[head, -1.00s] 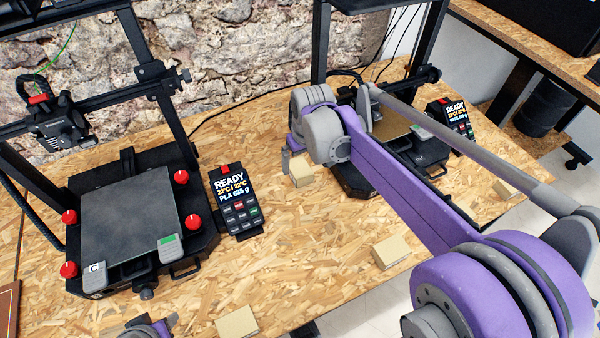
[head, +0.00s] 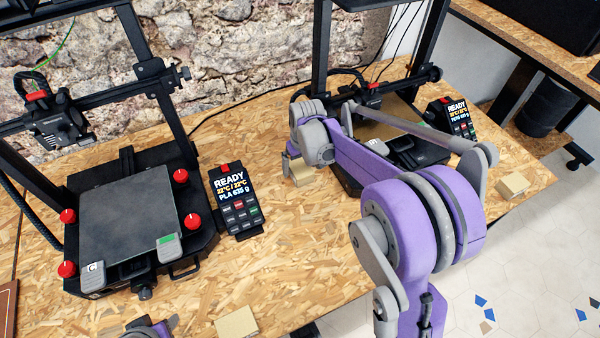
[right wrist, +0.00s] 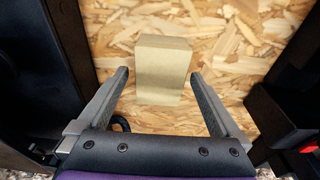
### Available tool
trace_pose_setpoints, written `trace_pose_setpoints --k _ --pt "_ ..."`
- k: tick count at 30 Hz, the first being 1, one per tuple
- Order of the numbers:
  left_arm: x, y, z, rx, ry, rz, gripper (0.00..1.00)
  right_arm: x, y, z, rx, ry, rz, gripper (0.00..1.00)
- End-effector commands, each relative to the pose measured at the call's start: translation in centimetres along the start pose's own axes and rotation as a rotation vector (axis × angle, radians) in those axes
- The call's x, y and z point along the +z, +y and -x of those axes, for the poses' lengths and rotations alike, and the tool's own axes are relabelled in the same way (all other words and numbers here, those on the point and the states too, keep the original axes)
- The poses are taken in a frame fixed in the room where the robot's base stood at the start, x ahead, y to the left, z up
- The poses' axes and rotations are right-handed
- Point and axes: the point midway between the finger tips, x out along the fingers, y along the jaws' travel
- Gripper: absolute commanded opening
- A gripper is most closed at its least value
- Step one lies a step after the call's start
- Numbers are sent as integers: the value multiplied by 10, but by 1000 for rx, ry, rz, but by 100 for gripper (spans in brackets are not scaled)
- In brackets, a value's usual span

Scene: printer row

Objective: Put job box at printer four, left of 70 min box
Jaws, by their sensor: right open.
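A small plain cardboard box (head: 302,173) stands on the bench left of the right-hand printer's base. My right gripper (head: 288,168) is at that box, partly hidden behind its own arm. In the right wrist view the open fingers (right wrist: 160,75) lie on either side of the box (right wrist: 163,58), with a gap on each side. Another box (head: 512,186) sits at the bench's right edge, and one more box (head: 236,323) at the front edge. No writing is readable on them. A purple part of my left arm shows at the bottom edge; its jaws are unclear.
The left printer (head: 128,220) has red knobs and a READY control panel (head: 235,200) beside it. The right printer's panel (head: 457,118) also reads READY. Free bench (head: 290,240) lies between the printers. A dark bin (head: 545,115) stands at the right.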

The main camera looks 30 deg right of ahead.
Motion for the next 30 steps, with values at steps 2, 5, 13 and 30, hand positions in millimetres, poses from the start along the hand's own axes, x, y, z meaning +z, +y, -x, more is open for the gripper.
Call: trace_pose_setpoints --k 2,5,13,30 --pt "1 0 -1 0 0 0 50 0 0 -9 0 0 0 100" --pt "1 0 -2 0 -1 0 50 0 0 -13 0 0 0 100" --pt "1 0 -1 0 0 0 50 0 0 -12 0 0 0 86" --pt "1 0 -1 0 -1 0 50 0 0 -12 0 0 0 0"
